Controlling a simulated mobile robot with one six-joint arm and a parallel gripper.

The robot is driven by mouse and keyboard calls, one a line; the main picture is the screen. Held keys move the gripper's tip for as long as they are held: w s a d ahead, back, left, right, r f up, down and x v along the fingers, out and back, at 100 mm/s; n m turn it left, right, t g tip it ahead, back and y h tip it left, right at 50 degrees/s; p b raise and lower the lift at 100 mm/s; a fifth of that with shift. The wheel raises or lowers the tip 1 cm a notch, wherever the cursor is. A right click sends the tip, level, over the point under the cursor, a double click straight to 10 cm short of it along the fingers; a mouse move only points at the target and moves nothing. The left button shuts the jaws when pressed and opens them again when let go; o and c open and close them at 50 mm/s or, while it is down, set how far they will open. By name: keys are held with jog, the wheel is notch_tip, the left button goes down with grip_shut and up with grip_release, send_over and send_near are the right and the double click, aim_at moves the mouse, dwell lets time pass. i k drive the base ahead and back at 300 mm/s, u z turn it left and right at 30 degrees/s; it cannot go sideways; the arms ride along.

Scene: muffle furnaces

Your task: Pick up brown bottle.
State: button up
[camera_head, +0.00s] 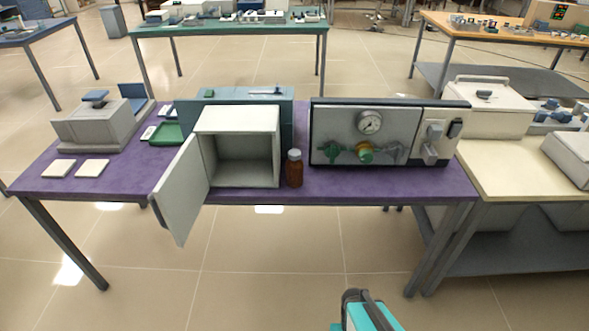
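The brown bottle (294,168) stands upright on the purple table (340,183), near its front edge. It has a greyish cap and a dark amber body. It stands just right of the open furnace chamber (245,160) and left of the grey panel unit with a gauge (368,133). A teal and dark part of my arm shows at the bottom edge, well in front of the table and apart from the bottle. No gripper fingers are visible.
The furnace door (182,190) swings open to the left and juts past the table's front edge. Two white tiles (76,168), a grey instrument (97,122) and a green tray (168,133) lie left. A cream table (510,170) adjoins right. Floor in front is clear.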

aim_at(294, 164)
jog(key=u, duration=0.3)
jog(key=k, duration=0.6)
jog(key=u, duration=1)
jog(key=k, duration=0.85)
jog(key=u, duration=0.5)
jog(key=i, duration=1.35)
